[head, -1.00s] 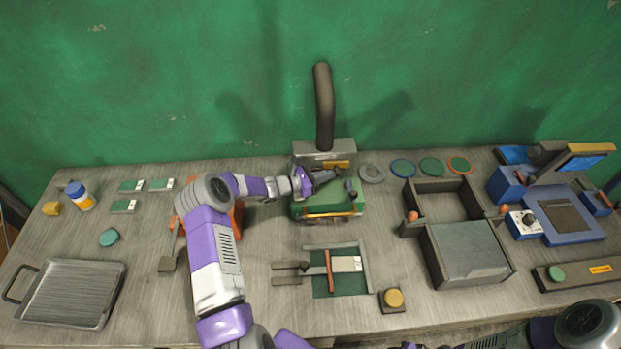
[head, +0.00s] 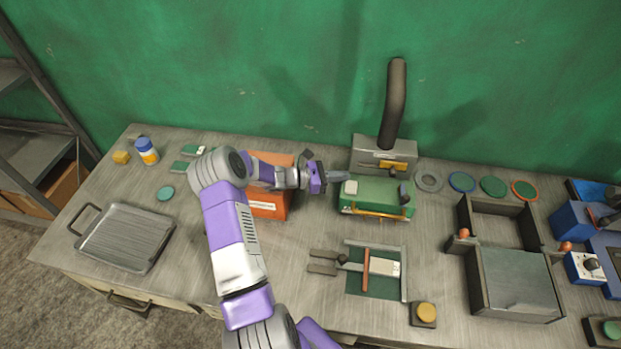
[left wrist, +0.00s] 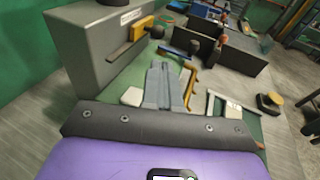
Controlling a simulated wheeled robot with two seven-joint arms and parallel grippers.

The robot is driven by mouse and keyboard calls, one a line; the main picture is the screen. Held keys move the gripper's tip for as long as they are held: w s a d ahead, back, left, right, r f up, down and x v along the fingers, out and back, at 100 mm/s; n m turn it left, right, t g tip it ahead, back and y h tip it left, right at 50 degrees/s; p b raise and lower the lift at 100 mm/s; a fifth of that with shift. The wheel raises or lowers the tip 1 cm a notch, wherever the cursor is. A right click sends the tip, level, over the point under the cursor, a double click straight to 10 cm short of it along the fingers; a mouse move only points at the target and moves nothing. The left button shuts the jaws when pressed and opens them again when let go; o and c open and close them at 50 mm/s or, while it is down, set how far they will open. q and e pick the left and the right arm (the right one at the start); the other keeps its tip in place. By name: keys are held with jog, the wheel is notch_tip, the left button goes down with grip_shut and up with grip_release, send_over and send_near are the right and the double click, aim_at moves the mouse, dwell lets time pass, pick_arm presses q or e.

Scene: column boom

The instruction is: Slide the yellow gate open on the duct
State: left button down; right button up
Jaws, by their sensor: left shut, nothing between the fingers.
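The duct (head: 365,152) is a grey box with a dark pipe (head: 396,95) rising from it, at the back of the bench. Its yellow gate (head: 393,165) is a small plate on the box's front face; it also shows in the left wrist view (left wrist: 143,28), at the right part of the face, beyond my fingertips. My left gripper (head: 345,177) is shut and empty, at the left end of the green machine (head: 376,192) in front of the duct. In the left wrist view its closed fingers (left wrist: 166,70) look apart from the gate. My right gripper is out of view.
An orange box (head: 270,203) stands behind my left forearm. Rings (head: 429,180) lie right of the duct. A fixture with a red bar (head: 366,267) and an open dark box (head: 510,283) are nearer the front. A metal tray (head: 125,236) lies at left.

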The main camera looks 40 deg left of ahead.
pick_arm(q)
jog(key=v, duration=1)
jog(key=shift+b, duration=0.35)
jog(key=shift+d, duration=0.15)
